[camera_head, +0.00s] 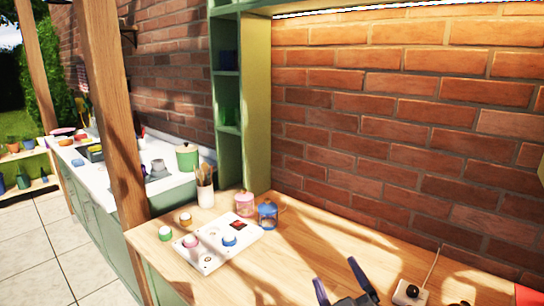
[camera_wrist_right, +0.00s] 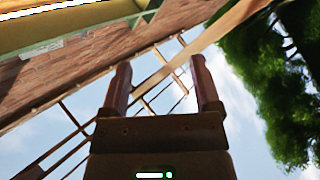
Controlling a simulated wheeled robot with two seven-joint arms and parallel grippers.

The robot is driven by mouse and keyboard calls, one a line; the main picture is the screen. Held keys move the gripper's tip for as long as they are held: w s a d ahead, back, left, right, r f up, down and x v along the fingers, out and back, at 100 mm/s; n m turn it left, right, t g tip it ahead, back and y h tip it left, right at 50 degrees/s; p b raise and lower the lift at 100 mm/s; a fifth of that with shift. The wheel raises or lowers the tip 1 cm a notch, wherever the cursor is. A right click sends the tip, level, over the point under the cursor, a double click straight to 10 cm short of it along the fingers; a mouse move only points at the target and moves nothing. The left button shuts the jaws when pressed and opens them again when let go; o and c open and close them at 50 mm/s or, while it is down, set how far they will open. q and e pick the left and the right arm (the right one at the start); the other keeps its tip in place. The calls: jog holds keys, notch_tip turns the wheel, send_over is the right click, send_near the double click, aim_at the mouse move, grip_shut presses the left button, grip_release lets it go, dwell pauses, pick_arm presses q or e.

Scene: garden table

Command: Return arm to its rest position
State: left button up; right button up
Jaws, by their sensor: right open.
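My right gripper (camera_head: 341,276) shows at the bottom of the head view, above the front of the wooden table (camera_head: 330,250). Its two dark fingers are spread apart with nothing between them. In the right wrist view the same gripper (camera_wrist_right: 162,82) points upward, its fingers apart against sky and a wooden lattice. My left gripper is not in the head view.
A white board (camera_head: 210,262) with several small round pieces lies on the table's left part. A pink jar (camera_head: 244,205), a blue jar (camera_head: 268,214) and a utensil cup (camera_head: 205,192) stand behind it. A white socket box (camera_head: 409,294) lies right of the gripper. A brick wall (camera_head: 400,120) bounds the back.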

jog(key=s+d+f+m+g+h, duration=0.3)
jog(key=s+f+m+g, duration=0.15)
jog(key=f, duration=0.25)
jog(key=s+d+f+m+g+h, duration=0.4)
jog(key=s+f+g, duration=0.1)
jog(key=s+f, duration=0.15)
jog(key=s+a+f+g+y, duration=0.1)
jog(key=s+f+g, duration=0.3)
jog(key=s, duration=0.2)
jog(key=s+a+f+g+y, duration=0.2)
jog(key=s+f+g, duration=0.15)
jog(key=s, duration=0.35)
notch_tip(320, 180, down, 22)
jog(key=s+d+r+g+b, duration=0.1)
jog(key=s+g+b, duration=0.1)
jog(key=b, duration=0.3)
pick_arm(q)
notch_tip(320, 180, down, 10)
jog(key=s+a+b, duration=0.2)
jog(key=b, duration=0.3)
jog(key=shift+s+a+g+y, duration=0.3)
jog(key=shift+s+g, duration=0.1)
pick_arm(e)
jog(key=s+d+f+g+h, duration=0.1)
jog(key=s+d+f, duration=0.3)
jog(key=s+f, duration=1.1)
jog(key=shift+d+f+n, duration=0.2)
jog(key=shift+f+n, duration=0.15)
jog(key=shift+f, duration=0.45)
